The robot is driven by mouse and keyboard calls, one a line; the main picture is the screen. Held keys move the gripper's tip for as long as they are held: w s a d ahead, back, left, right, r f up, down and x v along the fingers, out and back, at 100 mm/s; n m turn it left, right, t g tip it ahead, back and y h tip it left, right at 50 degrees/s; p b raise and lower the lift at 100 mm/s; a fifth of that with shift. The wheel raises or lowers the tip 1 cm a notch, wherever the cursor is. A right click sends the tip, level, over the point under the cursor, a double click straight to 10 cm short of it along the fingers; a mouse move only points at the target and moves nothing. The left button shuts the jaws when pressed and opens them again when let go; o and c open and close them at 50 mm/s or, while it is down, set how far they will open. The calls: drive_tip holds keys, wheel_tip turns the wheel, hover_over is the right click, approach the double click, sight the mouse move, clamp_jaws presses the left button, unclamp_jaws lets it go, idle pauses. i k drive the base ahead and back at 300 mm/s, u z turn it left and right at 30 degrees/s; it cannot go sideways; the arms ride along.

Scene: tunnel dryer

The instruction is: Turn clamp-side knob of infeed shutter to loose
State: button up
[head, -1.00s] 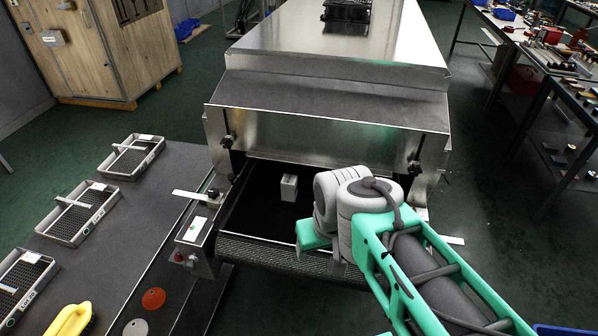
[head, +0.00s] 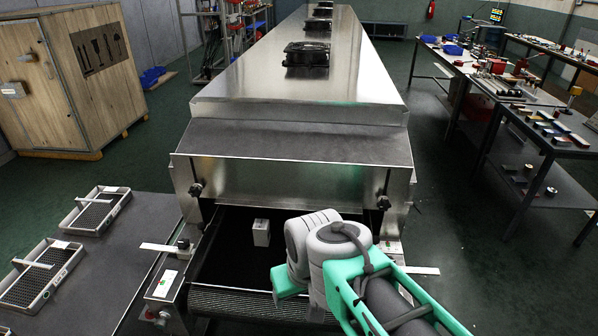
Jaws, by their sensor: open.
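The infeed shutter (head: 285,182) is a bare steel plate across the front of the dryer, above the dark infeed opening. A black knob (head: 195,189) sits at its left end and another black knob (head: 383,202) at its right end. Which is the clamp-side knob I cannot tell, and their settings are too small to read. My teal and grey arm reaches in from the lower right, and its wrist is in front of the right part of the opening, below and left of the right knob.
A pale block (head: 261,233) stands on the dark infeed belt (head: 225,262). A control box (head: 160,284) stands left of the belt. Wire-bottomed trays (head: 97,210) lie on the left table. Benches with tools (head: 520,105) stand at right, with open floor (head: 450,215) between.

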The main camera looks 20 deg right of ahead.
sight(383, 204)
drive_tip(key=z, duration=0.45)
drive_tip(key=k, duration=0.6)
drive_tip(key=u, duration=1.2)
drive_tip(key=i, duration=0.85)
drive_tip(key=z, duration=0.6)
